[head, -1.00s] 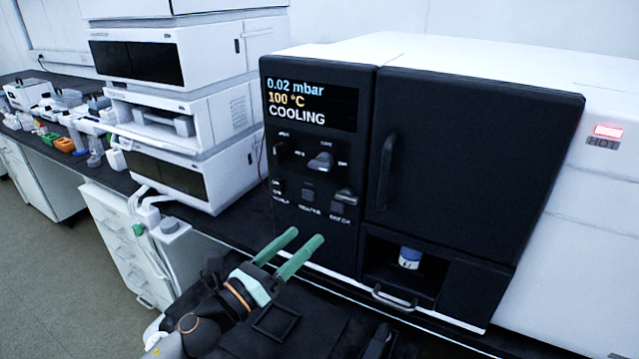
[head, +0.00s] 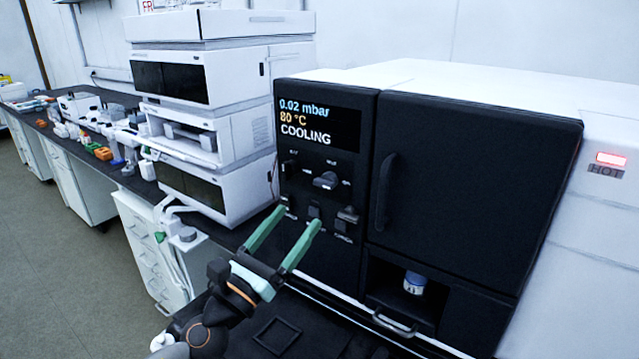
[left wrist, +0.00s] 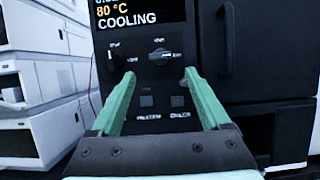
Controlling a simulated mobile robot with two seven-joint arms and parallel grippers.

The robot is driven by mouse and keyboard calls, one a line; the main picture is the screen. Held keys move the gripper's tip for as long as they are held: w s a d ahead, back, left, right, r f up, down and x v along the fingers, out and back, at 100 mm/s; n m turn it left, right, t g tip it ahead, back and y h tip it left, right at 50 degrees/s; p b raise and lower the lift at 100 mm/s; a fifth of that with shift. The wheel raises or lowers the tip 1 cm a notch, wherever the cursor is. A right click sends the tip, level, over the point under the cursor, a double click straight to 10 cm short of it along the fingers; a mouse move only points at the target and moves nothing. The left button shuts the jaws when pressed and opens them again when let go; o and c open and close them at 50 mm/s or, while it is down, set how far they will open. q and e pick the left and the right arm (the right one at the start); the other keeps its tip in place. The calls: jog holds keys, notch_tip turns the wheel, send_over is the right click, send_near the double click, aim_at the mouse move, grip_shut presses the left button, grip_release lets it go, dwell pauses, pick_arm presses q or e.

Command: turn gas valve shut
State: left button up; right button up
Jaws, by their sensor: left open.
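The black control panel (head: 318,150) of the oven-like unit carries a display reading 0.02 mbar, 80 °C and COOLING. Below it are a grey lever-like knob (head: 327,180) and a small dark knob (head: 291,166) to its left. A lower row holds further small controls, one a grey switch (head: 348,214). Labels are too small to tell for certain which is the gas valve. My left gripper (head: 298,216) is open and empty in front of the lower panel. In the left wrist view, the grey knob (left wrist: 160,56) shows between and beyond the green fingertips (left wrist: 160,74), apart from them. My right gripper is out of view.
A black door with a vertical handle (head: 386,190) is right of the panel. Below it, an open recess holds a blue-capped white container (head: 414,283). A red lamp sits above a HOT label (head: 606,170). Stacked white instruments (head: 200,130) stand close at left.

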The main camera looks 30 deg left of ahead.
aim_at(321, 187)
pick_arm(q)
jog(key=p+x, duration=0.2)
jog(key=x, duration=0.5)
jog(key=shift+w+r, duration=0.15)
jog(key=shift+w, duration=0.15)
jog(key=shift+w+d+r, duration=0.15)
jog(key=shift+w, duration=0.45)
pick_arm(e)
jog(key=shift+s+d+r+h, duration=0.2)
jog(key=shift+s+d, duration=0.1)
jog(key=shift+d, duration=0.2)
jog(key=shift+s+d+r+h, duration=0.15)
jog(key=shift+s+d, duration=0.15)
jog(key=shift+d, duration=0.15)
pick_arm(q)
grip_shut()
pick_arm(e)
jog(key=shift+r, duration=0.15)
